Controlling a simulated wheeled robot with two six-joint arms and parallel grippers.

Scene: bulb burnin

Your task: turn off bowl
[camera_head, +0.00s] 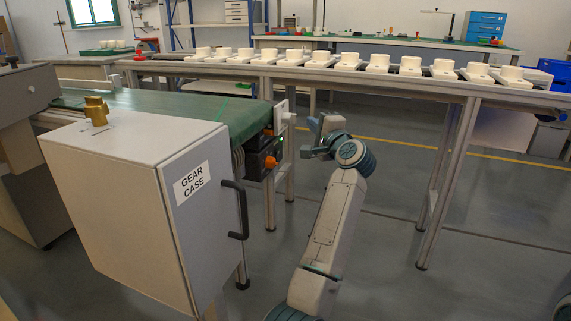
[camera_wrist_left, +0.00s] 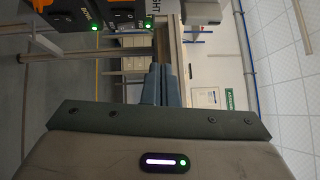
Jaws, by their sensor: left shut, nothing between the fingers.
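A dark control box (camera_head: 262,158) with an orange knob (camera_head: 270,162) and a lit green lamp (camera_head: 280,153) is mounted at the end of the green conveyor. In the left wrist view, dark boxes with orange parts (camera_wrist_left: 92,12) and lit green lamps (camera_wrist_left: 94,27) show at the upper left. Their sideways lettering is partly cut off, and I cannot tell for sure which one is the bowl's. My left gripper (camera_head: 316,137) is to the right of the control box and apart from it. Its fingers (camera_wrist_left: 161,84) are shut and empty. My right gripper is not in view.
A grey cabinet labelled GEAR CASE (camera_head: 135,195), with a black handle (camera_head: 238,210), stands at the left. A long rail table (camera_head: 400,80) carries several white holders behind.

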